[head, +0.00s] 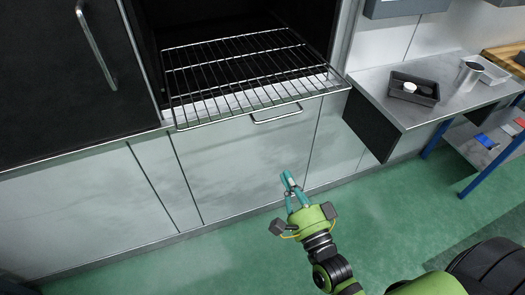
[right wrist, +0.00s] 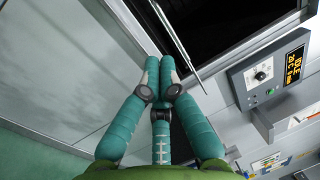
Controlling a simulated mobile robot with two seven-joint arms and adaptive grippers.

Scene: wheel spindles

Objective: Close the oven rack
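The oven rack (head: 222,118) is a silver wire grid in the head view. It sticks out of the dark oven opening (head: 210,18), its front bar past the cabinet face. In the right wrist view, thin metal bars (right wrist: 180,46) that look like the rack's edge cross just beyond my fingertips. My right gripper (head: 287,180) is in front of the lower cabinet, below and apart from the rack's front bar in the head view. Its teal fingers (right wrist: 160,64) lie together in the wrist view, with nothing seen between them. My left gripper is not in view.
A drawer handle (head: 277,116) is under the rack. A grey counter (head: 385,95) to the right holds a black tray (head: 414,91) and a metal cup (head: 467,76). A control panel (right wrist: 272,78) shows in the right wrist view. Green floor (head: 395,195) in front is clear.

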